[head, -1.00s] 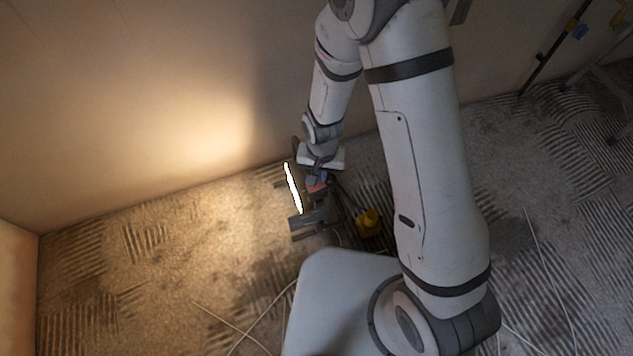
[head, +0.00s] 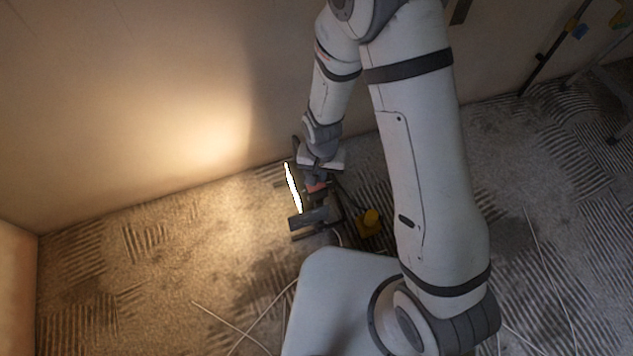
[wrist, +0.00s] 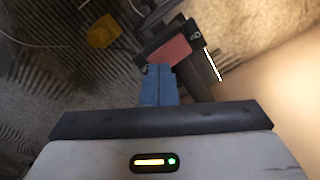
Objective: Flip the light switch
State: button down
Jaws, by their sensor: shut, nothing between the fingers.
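A dark work light stands on the floor near the wall, its lit face showing as a bright white strip (head: 293,188). The lit strip also shows in the wrist view (wrist: 212,64). A red panel (wrist: 170,52) is on the back of the light's dark housing and shows small in the head view (head: 317,187). I cannot make out the switch itself. My gripper (wrist: 158,72) has blue fingers, shut and empty, pointing at the housing just below the red panel. I cannot tell whether they touch it.
A yellow object (head: 369,221) lies on the floor right of the light, also in the wrist view (wrist: 104,31). Thin pale cables cross the patterned floor. The wall (head: 150,110) rises close behind the light.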

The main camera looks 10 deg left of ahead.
jog(key=shift+f+b, duration=0.65)
jog(key=shift+f, duration=0.3)
jog(key=shift+r, duration=0.1)
jog(key=shift+r+p, duration=2.8)
jog(key=shift+r, duration=0.75)
jog(key=shift+f, duration=0.1)
